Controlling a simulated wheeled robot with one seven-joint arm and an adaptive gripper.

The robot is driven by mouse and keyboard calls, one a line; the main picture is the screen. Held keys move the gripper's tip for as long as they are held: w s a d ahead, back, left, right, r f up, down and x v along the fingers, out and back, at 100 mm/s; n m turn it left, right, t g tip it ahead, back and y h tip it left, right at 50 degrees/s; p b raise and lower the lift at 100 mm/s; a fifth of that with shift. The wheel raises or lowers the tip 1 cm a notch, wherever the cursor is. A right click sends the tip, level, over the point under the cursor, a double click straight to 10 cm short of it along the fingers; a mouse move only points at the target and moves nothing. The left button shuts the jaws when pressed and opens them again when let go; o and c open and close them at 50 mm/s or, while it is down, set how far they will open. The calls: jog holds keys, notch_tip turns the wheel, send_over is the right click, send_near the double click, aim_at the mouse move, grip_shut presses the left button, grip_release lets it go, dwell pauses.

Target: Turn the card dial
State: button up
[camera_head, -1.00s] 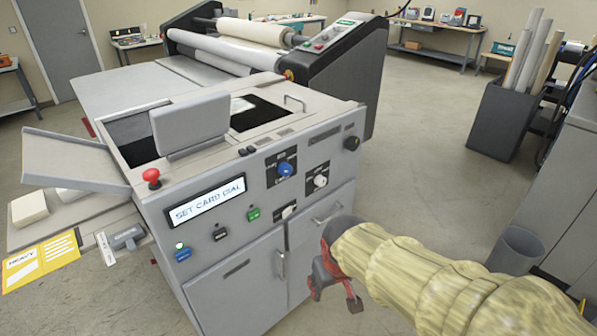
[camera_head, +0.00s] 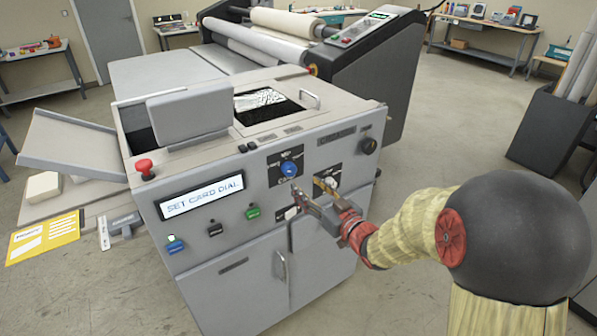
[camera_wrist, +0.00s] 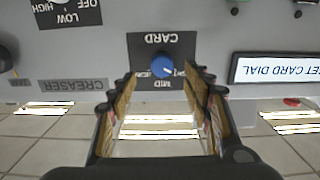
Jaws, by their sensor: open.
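The card dial (camera_head: 289,168) is a round blue knob on a dark label plate on the machine's front panel. In the wrist view the dial (camera_wrist: 163,66) sits under the word CARD, upside down, with MID at the opposite side. The display (camera_head: 202,195) reads SET CARD DIAL. My gripper (camera_head: 308,190) is in front of the panel, just below and right of the dial. In the wrist view my gripper (camera_wrist: 162,82) has its fingers spread to either side of the dial, with nothing between them. I cannot tell whether a finger touches the panel.
A white knob (camera_head: 327,180) sits close right of the dial, partly behind my gripper. A black knob (camera_head: 369,146), a red stop button (camera_head: 145,168) and green button (camera_head: 252,212) are also on the machine. Door handles (camera_head: 282,266) stick out below. Open floor lies at right.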

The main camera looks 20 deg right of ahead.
aim_at(292, 170)
jog(key=x, duration=0.2)
jog(key=b+x, duration=0.1)
jog(key=x, duration=0.2)
jog(key=r+b+x, duration=0.1)
jog(key=x, duration=0.1)
jog(key=shift+w+a, duration=0.25)
jog(key=shift+w, duration=0.1)
jog(key=shift+c, duration=1)
jog(key=c, duration=0.9)
